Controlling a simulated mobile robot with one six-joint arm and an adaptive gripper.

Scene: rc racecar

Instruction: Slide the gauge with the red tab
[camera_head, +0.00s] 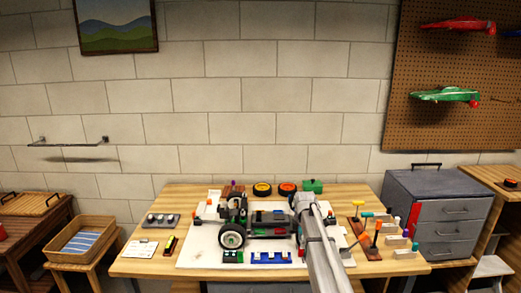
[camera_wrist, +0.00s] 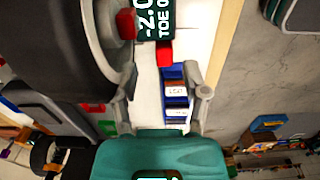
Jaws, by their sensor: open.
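A dark green gauge (camera_wrist: 153,22) lettered "-2.0" and "TOE 0" shows at the top of the wrist view, partly cut off by the frame edge. A red tab (camera_wrist: 126,24) is at its left side, beside the wheel, and a red block (camera_wrist: 165,54) is just below the lettering. My gripper (camera_wrist: 160,98) is open, its fingers apart below the gauge, with no object clearly held. In the head view my gripper (camera_head: 303,203) is over the right end of the car chassis (camera_head: 268,222); I cannot make out the gauge there.
A wheel (camera_wrist: 50,35) fills the upper left of the wrist view, close to the left finger. A blue rack (camera_wrist: 176,88) with labels lies beyond the fingers. In the head view, tools in a wooden holder (camera_head: 369,253) stand right of my arm. A grey drawer cabinet (camera_head: 437,188) is farther right.

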